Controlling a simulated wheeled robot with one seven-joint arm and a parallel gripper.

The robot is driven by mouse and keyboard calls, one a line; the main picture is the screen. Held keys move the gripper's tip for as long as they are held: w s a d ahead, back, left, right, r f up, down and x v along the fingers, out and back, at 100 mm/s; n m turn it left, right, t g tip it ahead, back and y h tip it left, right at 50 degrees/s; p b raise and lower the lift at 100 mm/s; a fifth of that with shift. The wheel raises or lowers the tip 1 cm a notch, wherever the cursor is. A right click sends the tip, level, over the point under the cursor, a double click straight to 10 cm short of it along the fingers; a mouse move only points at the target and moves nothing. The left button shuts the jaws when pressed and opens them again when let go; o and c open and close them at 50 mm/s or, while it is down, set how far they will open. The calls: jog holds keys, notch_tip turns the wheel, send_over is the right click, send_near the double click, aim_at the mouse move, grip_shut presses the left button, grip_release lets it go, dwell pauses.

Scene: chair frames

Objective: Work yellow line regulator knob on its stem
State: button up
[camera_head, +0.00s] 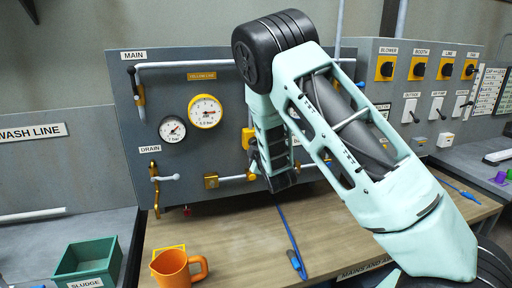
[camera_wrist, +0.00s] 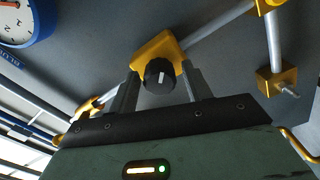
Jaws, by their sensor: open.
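In the wrist view a black round knob (camera_wrist: 159,72) with a white mark sits on a yellow regulator body (camera_wrist: 152,48). My gripper (camera_wrist: 162,88) is open, with one finger on each side of the knob; I cannot tell whether they touch it. A blue-rimmed gauge (camera_wrist: 22,20) with a BLUE label shows near this regulator. In the head view the YELLOW LINE label (camera_head: 201,76) sits above a yellow-rimmed gauge (camera_head: 205,111). A yellow fitting (camera_head: 247,138) shows beside my gripper (camera_head: 278,181), partly covered by it. Which line's knob is between the fingers is unclear.
Pipes and yellow valves (camera_head: 211,181) run along the grey panel (camera_head: 185,145). An orange jug (camera_head: 178,269) and a green SLUDGE bin (camera_head: 88,262) stand in front. A blue tool (camera_head: 296,260) lies on the bench (camera_head: 235,245). My arm hides the panel's right part.

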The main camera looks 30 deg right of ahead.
jog(key=c, duration=0.8)
jog(key=shift+c, duration=0.2)
jog(key=shift+s+a, duration=0.1)
jog(key=shift+s, duration=0.25)
jog(key=o, duration=1.1)
jog(key=shift+c, duration=0.2)
